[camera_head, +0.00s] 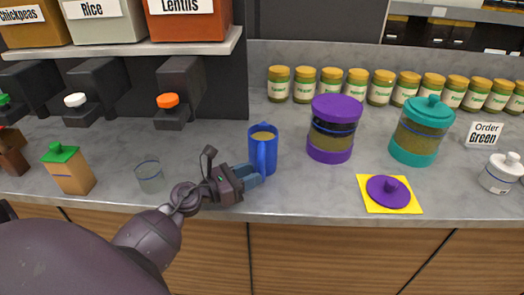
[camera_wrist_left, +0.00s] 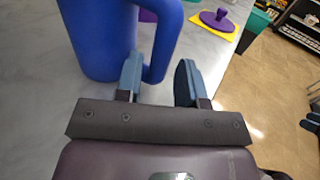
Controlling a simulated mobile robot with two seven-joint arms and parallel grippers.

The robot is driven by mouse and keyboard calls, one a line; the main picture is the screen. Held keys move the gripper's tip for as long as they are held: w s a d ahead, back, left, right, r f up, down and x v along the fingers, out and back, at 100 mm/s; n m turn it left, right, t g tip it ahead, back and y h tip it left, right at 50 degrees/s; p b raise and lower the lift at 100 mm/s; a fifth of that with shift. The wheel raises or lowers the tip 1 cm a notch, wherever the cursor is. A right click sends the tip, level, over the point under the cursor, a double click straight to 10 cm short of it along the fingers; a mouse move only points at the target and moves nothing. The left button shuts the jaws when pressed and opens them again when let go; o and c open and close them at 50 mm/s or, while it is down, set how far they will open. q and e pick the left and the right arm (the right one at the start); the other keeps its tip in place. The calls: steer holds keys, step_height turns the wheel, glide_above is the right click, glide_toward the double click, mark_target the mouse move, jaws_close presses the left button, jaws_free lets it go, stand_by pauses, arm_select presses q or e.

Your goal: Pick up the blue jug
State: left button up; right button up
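My left gripper (camera_head: 254,175) is at the jug's lower front. In the left wrist view the jug (camera_wrist_left: 95,45) fills the upper left, and its handle (camera_wrist_left: 161,45) comes down between the two fingers of my left gripper (camera_wrist_left: 158,83). The fingers are apart, the left one close to the handle, with a gap on the right; contact cannot be told. My right gripper is not in view.
A purple-lidded jar (camera_head: 330,150) and a teal-lidded jar (camera_head: 412,150) stand right of the jug. A purple lid (camera_head: 388,190) lies on a yellow square (camera_head: 408,209). A clear glass (camera_head: 149,177) stands left, by my arm. Dispensers (camera_head: 180,90) and several small jars (camera_head: 330,88) line the back.

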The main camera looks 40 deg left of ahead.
mark_target(262, 169)
arm_select(q)
steer(key=x, duration=0.3)
steer(key=shift+w+d+r, duration=0.1)
steer(key=shift+w+r, duration=0.05)
steer(key=shift+w, duration=0.15)
jaws_close()
steer(key=shift+r+p, duration=0.1)
steer(key=shift+p, duration=0.2)
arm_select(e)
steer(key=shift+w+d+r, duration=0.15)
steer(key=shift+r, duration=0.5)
